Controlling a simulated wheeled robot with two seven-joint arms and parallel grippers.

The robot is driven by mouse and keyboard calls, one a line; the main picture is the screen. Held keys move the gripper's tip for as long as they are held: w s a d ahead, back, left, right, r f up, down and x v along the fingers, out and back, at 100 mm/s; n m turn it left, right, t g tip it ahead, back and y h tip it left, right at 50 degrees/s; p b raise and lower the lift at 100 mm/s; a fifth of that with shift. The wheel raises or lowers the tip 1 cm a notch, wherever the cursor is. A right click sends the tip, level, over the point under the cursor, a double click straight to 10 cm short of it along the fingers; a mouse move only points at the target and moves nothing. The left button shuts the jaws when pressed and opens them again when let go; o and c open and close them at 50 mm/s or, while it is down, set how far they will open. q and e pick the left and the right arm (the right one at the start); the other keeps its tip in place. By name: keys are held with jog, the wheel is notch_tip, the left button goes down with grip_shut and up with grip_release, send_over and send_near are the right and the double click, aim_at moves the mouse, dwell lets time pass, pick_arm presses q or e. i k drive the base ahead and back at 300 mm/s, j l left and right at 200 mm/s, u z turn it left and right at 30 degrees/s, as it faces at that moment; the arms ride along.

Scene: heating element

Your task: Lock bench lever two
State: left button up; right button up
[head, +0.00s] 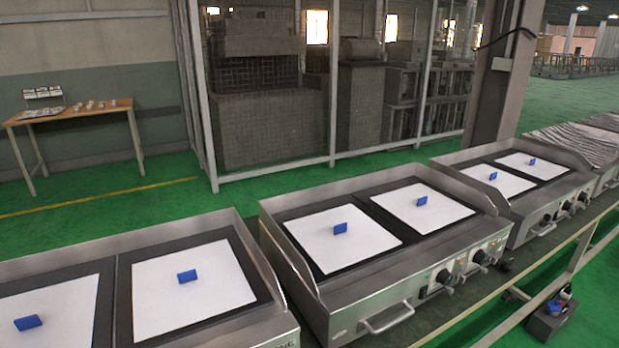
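Small blue lever-like pieces stand upright on white square panels set in the dark tops of steel bench units. On the near left unit (70,243) there is one blue lever (28,323) at far left and another blue lever (187,276) to its right. The middle unit (370,305) carries a blue lever (341,228) and a second blue lever (421,201). The right unit (540,215) also has a blue lever (493,176) and another (532,161). I cannot tell which is lever two or whether any is locked. Neither gripper is in view.
The units stand in a row, with black knobs (444,277) and a handle (389,320) on the middle one's front. A dark box with a blue part (550,318) is at lower right. A wooden table (70,115) stands at back left. Green floor (110,210) is open behind.

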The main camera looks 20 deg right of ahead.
aim_at(510, 298)
jog(key=z, duration=2.15)
jog(key=i+l+z, duration=0.1)
jog(key=i+z, duration=0.55)
jog(key=i+l, duration=0.1)
jog(key=i, duration=2.15)
jog(key=i+u, duration=0.15)
jog(key=i, duration=0.3)
jog(key=i+l+u, duration=0.1)
jog(key=i, duration=0.3)
jog(key=i+l+u, duration=0.15)
jog(key=i, duration=0.25)
jog(key=i+l+u, duration=0.15)
jog(key=i, duration=0.3)
